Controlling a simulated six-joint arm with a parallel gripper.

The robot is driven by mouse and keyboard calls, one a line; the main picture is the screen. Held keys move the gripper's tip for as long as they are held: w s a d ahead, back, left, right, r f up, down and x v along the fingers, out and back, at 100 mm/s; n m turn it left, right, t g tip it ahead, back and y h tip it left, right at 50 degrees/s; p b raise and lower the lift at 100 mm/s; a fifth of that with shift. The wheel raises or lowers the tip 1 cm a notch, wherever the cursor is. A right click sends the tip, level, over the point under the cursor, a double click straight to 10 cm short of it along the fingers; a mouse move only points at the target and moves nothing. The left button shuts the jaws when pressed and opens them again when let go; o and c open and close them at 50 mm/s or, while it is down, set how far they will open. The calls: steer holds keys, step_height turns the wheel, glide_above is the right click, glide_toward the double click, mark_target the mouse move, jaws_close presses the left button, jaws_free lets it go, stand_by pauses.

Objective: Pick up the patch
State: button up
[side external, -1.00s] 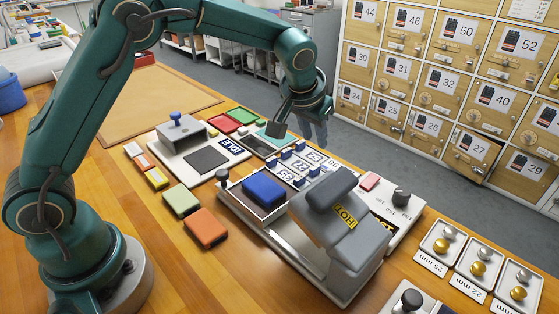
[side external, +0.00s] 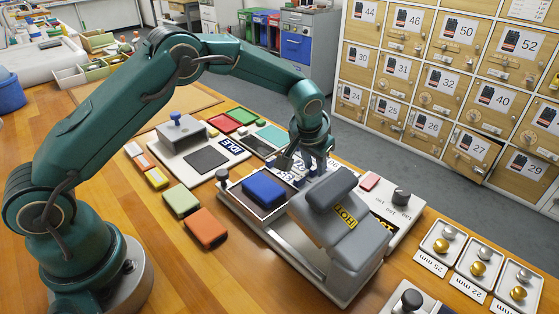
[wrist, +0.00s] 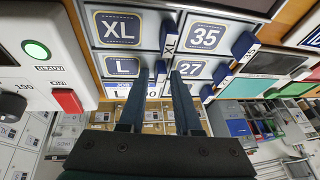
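Several flat patches sit on a panel of framed slots, each slot with a blue tab beside it. In the wrist view I read an XL patch (wrist: 117,29), an L patch (wrist: 121,67), a 35 patch (wrist: 206,37) and a 27 patch (wrist: 189,70). My gripper (side external: 312,170) is above this panel in the side view, pointing down and hiding part of it. In the wrist view its two fingers (wrist: 158,76) are apart with nothing between them, near the gap between L and 27. The task does not say which patch. Finger height above the panel is unclear.
The grey press marked HOT (side external: 342,225) stands close in front of the panel, with a blue block (side external: 264,188) on its left. A control box with a dark knob (side external: 401,196) is to the right. An orange block (side external: 207,228) and green block (side external: 181,200) lie left.

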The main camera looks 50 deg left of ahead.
jaws_close()
